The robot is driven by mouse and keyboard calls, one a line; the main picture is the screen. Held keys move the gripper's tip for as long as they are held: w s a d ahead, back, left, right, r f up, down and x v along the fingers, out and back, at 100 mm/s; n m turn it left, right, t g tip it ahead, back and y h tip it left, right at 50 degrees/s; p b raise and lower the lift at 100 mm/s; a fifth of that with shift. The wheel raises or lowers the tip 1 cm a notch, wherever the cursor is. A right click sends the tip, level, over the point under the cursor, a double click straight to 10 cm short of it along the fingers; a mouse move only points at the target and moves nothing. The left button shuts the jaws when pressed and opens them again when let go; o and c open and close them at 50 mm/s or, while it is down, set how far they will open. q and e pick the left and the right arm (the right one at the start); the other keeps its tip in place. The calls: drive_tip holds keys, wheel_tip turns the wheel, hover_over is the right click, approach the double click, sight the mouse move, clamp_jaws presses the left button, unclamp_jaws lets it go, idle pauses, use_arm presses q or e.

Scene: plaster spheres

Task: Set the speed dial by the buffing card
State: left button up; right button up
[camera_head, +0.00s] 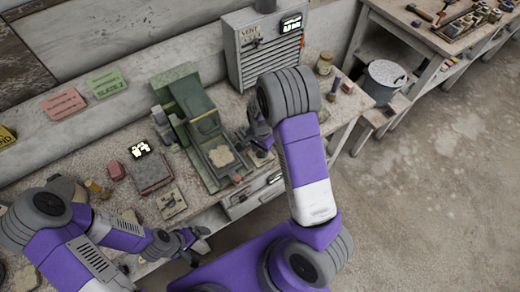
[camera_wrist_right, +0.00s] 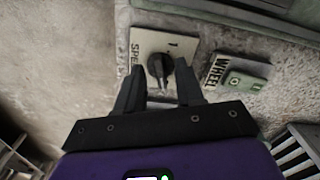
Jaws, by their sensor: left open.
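The speed dial (camera_wrist_right: 160,66) is a black pointer knob on a cream plate with a "1" mark and partly visible "SPE" lettering, in the right wrist view. My right gripper (camera_wrist_right: 160,70) is open, its fingertips on either side of the knob in the picture; contact cannot be told. In the head view the right gripper (camera_head: 260,146) is beside the green machine (camera_head: 190,115), and the dial cannot be made out. A pale card (camera_head: 170,200) lies near the bench's front; its print is unreadable, and I cannot tell which card is for buffing. My left gripper (camera_head: 198,238) is open and empty at the front edge.
A WHEEL plate (camera_wrist_right: 235,75) with a green button is right of the dial. A pink card (camera_head: 63,103) and a green SLATE card (camera_head: 107,82) lie at the back. A grey vent cabinet (camera_head: 240,58) stands behind. The floor (camera_head: 430,190) at right is clear.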

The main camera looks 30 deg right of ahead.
drive_tip(key=shift+f, duration=0.1)
clamp_jaws()
